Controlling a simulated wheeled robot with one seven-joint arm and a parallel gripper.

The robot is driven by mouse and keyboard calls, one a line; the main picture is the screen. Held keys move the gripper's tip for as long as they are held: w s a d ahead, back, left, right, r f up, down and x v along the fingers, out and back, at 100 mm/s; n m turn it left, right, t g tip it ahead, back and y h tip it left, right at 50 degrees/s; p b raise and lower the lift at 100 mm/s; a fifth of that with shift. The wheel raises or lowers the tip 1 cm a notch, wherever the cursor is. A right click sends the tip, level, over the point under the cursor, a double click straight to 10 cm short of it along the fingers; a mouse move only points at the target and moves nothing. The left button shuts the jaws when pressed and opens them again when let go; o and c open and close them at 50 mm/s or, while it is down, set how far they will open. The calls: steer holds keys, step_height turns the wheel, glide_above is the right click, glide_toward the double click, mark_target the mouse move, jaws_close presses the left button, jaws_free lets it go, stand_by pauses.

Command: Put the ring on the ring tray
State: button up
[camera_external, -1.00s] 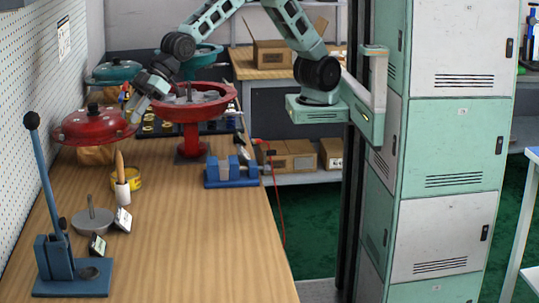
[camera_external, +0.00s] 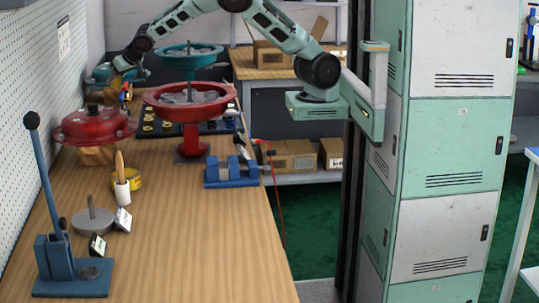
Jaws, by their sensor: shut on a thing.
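My gripper (camera_external: 118,68) is at the far left, at the teal lid (camera_external: 101,76) in this view. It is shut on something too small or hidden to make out. I cannot make out the ring. A dark tray (camera_external: 170,132) lies on the bench behind the red housing (camera_external: 188,98), with several small yellow and pale round pieces on it. It looks like the ring tray, but the housing and its stand hide part of it. I cannot tell whether my gripper touches the teal lid or is in front of it.
A red lid (camera_external: 95,126) stands at the left. In front are a white holder (camera_external: 122,193), a yellow tin (camera_external: 134,178), a grey disc (camera_external: 93,221) and a blue lever press (camera_external: 60,262). A blue fixture (camera_external: 230,175) is near the right edge. The front-right bench is clear.

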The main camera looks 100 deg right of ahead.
steer(key=s+d+r+m+g+h, duration=0.15)
steer(key=s+d+r+m, duration=0.35)
steer(key=d, duration=0.6)
steer(key=s+d+r+m+g+h, duration=0.1)
steer(key=s+d+m+g, duration=0.15)
steer(key=s+d, duration=0.65)
steer(key=s+d+r+m+g+h, duration=0.1)
steer(key=s+d+r+m+g, duration=0.2)
steer(key=d, duration=1.1)
step_height(320, 180, down, 29)
steer(key=p, duration=0.3)
steer(key=shift+w+r, duration=0.1)
steer(key=shift+r, duration=0.1)
steer(key=o, duration=0.8)
steer(key=shift+f, duration=0.15)
steer(key=shift+c, duration=0.2)
steer(key=shift+o, duration=0.6)
